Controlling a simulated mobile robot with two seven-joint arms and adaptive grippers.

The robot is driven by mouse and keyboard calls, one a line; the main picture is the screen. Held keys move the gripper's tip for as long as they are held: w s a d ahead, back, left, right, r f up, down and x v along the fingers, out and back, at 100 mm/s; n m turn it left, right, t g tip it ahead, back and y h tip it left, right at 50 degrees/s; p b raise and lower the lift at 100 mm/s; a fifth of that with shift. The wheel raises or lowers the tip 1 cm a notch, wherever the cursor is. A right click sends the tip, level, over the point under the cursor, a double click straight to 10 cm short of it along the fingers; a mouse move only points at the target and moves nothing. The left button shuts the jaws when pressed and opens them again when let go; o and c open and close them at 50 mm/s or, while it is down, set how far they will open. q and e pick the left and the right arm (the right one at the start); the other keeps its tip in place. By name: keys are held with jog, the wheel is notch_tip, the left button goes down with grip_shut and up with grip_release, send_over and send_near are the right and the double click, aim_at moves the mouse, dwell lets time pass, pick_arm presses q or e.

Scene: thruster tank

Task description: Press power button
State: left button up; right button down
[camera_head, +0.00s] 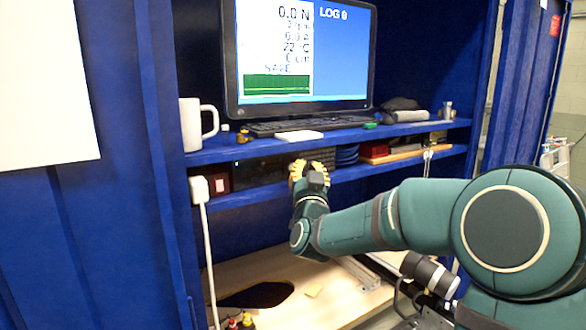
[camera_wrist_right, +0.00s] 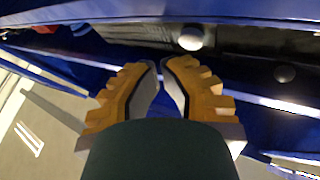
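A black box-like unit (camera_head: 262,170) sits on the lower shelf of the blue cabinet, partly hidden by my right gripper. A power button cannot be made out with certainty. The right wrist view shows a pale round knob (camera_wrist_right: 190,38) just beyond the fingertips and a dark round knob (camera_wrist_right: 285,74) farther right, both on a dark front. My right gripper (camera_head: 309,168), with yellow ribbed fingers, is in front of the lower shelf. In the right wrist view its fingertips (camera_wrist_right: 162,63) nearly meet, with nothing held between them. My left gripper is out of view.
A monitor (camera_head: 300,55), keyboard (camera_head: 310,126) and white mug (camera_head: 197,125) stand on the upper shelf. A white plug with a cable (camera_head: 199,190) hangs at the left post. Red boxes (camera_head: 375,150) lie right of the gripper. A wooden surface (camera_head: 290,300) lies below.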

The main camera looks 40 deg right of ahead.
jog(key=shift+w, duration=0.15)
dwell(0.7)
jog(key=shift+w+b, duration=0.3)
jog(key=shift+b, duration=0.05)
jog(key=shift+w+d, duration=0.1)
jog(key=shift+w, duration=0.25)
dwell(0.5)
jog(key=shift+s+b, duration=0.15)
jog(key=shift+b, duration=0.15)
jog(key=shift+s+b, duration=0.35)
jog(key=shift+s, duration=0.3)
jog(key=s, duration=0.1)
jog(key=s+b, duration=0.1)
jog(key=s, duration=0.3)
jog(key=shift+a+b, duration=0.35)
jog(key=shift+b, duration=0.05)
